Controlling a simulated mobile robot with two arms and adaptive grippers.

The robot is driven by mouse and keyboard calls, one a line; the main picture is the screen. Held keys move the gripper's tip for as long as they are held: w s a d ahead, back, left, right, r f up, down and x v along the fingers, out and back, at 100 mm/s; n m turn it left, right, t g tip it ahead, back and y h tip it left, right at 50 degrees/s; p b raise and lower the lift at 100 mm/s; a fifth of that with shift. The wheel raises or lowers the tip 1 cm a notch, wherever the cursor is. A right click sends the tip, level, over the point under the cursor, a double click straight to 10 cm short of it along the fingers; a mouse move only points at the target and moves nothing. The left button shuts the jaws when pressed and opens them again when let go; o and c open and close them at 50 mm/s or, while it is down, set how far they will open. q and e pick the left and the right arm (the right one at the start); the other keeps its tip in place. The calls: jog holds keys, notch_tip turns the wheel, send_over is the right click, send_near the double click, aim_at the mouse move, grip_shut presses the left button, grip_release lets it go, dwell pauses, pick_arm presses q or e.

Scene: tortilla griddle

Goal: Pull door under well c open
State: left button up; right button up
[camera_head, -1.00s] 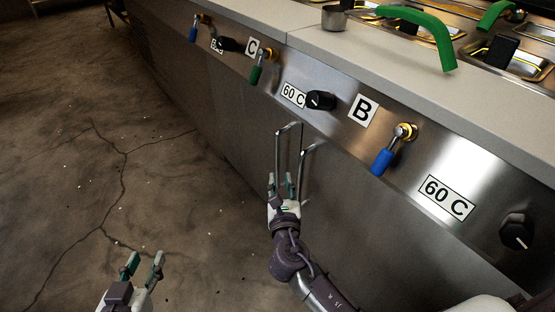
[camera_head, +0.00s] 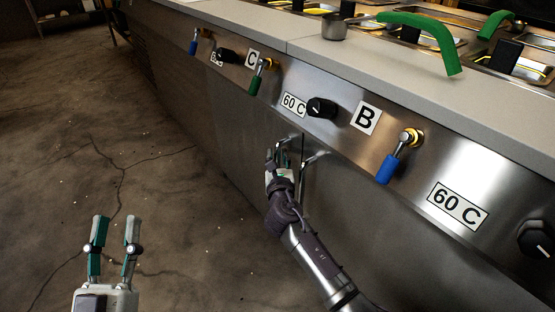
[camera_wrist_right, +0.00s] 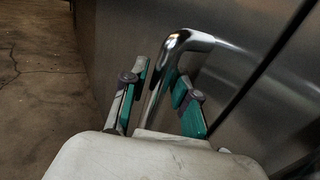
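Two silver door handles stand side by side on the steel front, on either side of a dark door seam. My right gripper (camera_head: 276,158) is at the upper part of the left handle (camera_head: 284,141). In the right wrist view this handle (camera_wrist_right: 170,60) passes between the two green-padded fingers (camera_wrist_right: 160,85); they look apart, with a gap beside the bar. The right handle (camera_head: 306,178) is free, partly behind my arm. The C label (camera_head: 252,58) is on the panel up and left of the handles. My left gripper (camera_head: 116,222) is open and empty above the floor.
A green-handled valve (camera_head: 258,77), a blue-handled valve (camera_head: 391,160) and a black knob (camera_head: 321,108) stick out of the panel above the doors. A metal cup (camera_head: 334,26) stands on the counter (camera_head: 400,75). The floor (camera_head: 180,220) to the left is clear.

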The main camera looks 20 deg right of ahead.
grip_shut()
dwell(0.4)
